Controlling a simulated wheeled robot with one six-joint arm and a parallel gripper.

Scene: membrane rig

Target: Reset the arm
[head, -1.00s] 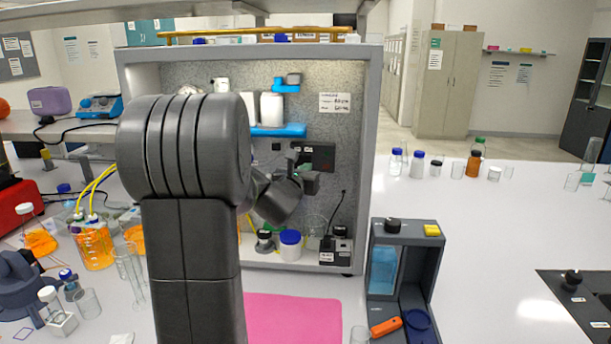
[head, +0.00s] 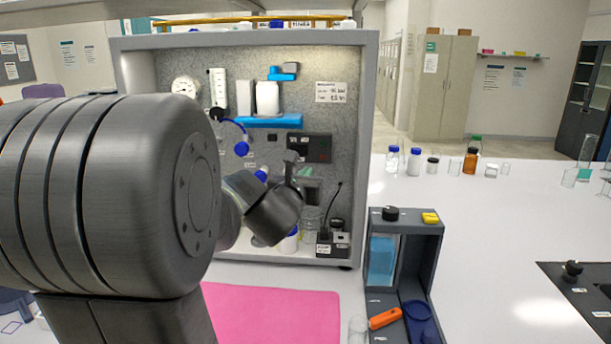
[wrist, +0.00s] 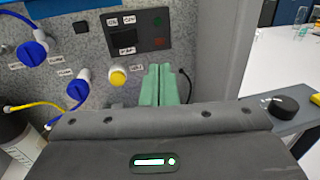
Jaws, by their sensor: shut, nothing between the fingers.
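My gripper (wrist: 160,85) shows in the wrist view as two green fingers closed together, with nothing between them. It points toward the grey speckled back panel of the rig (head: 345,120). A yellow button (wrist: 118,76) lies just left of the fingers, and a dark control box (wrist: 137,30) is above them. Two blue valve knobs (wrist: 33,52) (wrist: 78,90) are farther left. In the head view my arm crosses the left and middle of the picture, with its wrist in front of the rig's lower part. The arm hides the rig's lower left.
A pink mat (head: 270,315) lies before the rig. Several bottles (head: 414,162) stand at the back right. The white bench between is clear.

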